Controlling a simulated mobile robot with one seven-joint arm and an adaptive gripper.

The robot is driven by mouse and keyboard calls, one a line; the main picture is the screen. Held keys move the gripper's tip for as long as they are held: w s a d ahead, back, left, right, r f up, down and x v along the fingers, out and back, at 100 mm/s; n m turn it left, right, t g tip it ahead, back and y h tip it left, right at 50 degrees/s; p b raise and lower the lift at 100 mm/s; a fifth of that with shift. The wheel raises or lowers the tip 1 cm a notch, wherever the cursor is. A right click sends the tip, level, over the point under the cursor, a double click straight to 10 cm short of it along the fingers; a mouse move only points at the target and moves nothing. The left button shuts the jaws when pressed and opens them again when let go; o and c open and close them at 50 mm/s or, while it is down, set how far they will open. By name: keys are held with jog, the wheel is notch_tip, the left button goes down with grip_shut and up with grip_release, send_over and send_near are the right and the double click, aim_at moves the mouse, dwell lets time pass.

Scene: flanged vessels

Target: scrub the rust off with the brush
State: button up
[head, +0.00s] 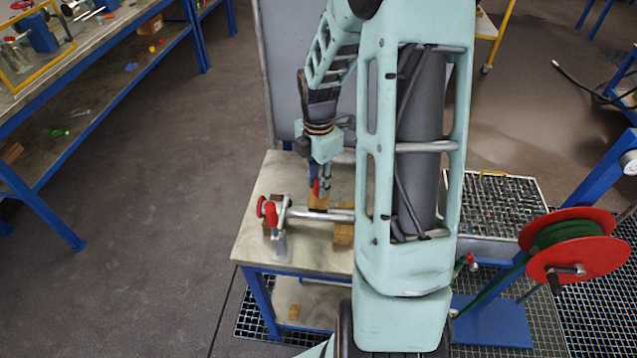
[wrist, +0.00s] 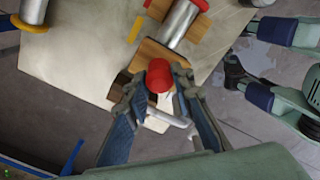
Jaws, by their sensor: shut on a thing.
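My gripper (head: 322,178) hangs over the small workbench, above a metal tube (head: 328,214) lying across it. In the wrist view its two fingers (wrist: 159,95) are shut around a red cylindrical piece (wrist: 159,75), which also shows red between the fingers in the head view (head: 316,187). I cannot tell whether this red piece is the brush's handle; no bristles show clearly. The tube shows in the wrist view (wrist: 180,24) beyond the fingers. A wooden block (head: 318,202) is just below the gripper. I cannot make out rust on the tube.
Wooden blocks (head: 343,235) lie by the tube on the bench top (head: 252,240). Red round knobs (head: 268,212) stand at its left end. A grated tray (head: 500,205) and a red hose reel (head: 573,247) are at right. My arm hides the bench's right part. Floor at left is clear.

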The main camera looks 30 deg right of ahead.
notch_tip(320, 180, up, 3)
jog(key=shift+r+p, duration=0.15)
jog(key=shift+p, duration=0.9)
jog(key=shift+r, duration=1.05)
jog(key=shift+s, duration=0.1)
